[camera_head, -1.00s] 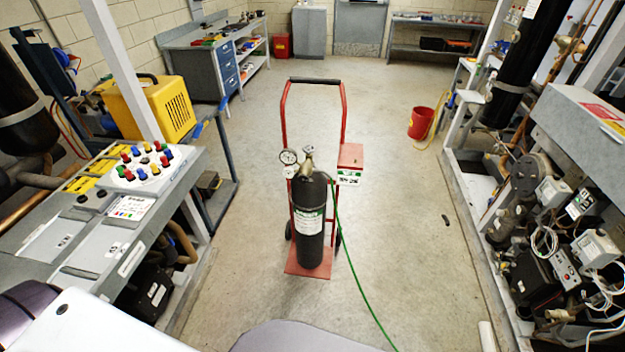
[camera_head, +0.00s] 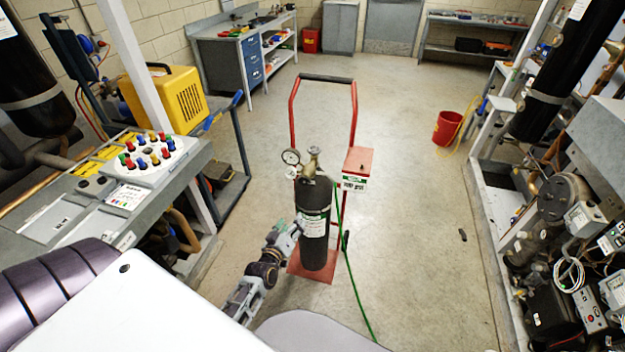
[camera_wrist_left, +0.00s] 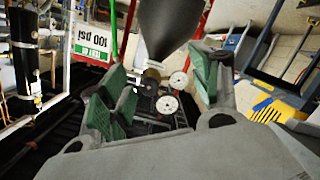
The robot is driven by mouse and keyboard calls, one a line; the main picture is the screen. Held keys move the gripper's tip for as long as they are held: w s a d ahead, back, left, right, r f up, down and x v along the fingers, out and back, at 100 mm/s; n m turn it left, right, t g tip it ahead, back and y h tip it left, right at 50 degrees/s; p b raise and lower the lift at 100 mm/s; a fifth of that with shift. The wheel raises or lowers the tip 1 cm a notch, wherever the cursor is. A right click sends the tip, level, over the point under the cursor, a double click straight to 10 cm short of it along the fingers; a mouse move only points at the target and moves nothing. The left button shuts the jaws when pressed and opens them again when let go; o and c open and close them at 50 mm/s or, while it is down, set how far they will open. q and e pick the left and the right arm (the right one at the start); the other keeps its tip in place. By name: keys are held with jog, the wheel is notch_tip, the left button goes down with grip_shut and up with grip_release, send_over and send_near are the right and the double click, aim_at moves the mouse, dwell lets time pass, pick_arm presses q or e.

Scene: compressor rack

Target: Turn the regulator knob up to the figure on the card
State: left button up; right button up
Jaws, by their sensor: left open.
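The black gas cylinder (camera_head: 314,208) stands upright on a red hand truck. Its brass regulator (camera_head: 312,163) and round white gauge (camera_head: 291,157) sit at the top; the knob is too small to make out in the head view. In the left wrist view, two small white dials (camera_wrist_left: 168,104) and a dark round part, possibly the knob (camera_wrist_left: 146,86), show beyond the fingers. My left gripper (camera_head: 289,230) is open beside the cylinder, below the regulator. My right gripper is out of view.
The red hand truck (camera_head: 354,110) rises behind the cylinder. A green hose (camera_head: 347,265) runs down to the floor. A control panel (camera_head: 95,195) stands at left and compressor machinery (camera_head: 560,220) at right.

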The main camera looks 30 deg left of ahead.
pick_arm(q)
notch_tip(320, 180, up, 7)
jog(key=w+n+t+y, duration=0.1)
jog(key=w+n+t, duration=0.1)
jog(key=n, duration=0.2)
jog(key=shift+a, duration=0.25)
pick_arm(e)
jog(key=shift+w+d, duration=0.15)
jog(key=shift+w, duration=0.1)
pick_arm(q)
jog(key=shift+d, duration=0.1)
jog(key=shift+w, duration=0.15)
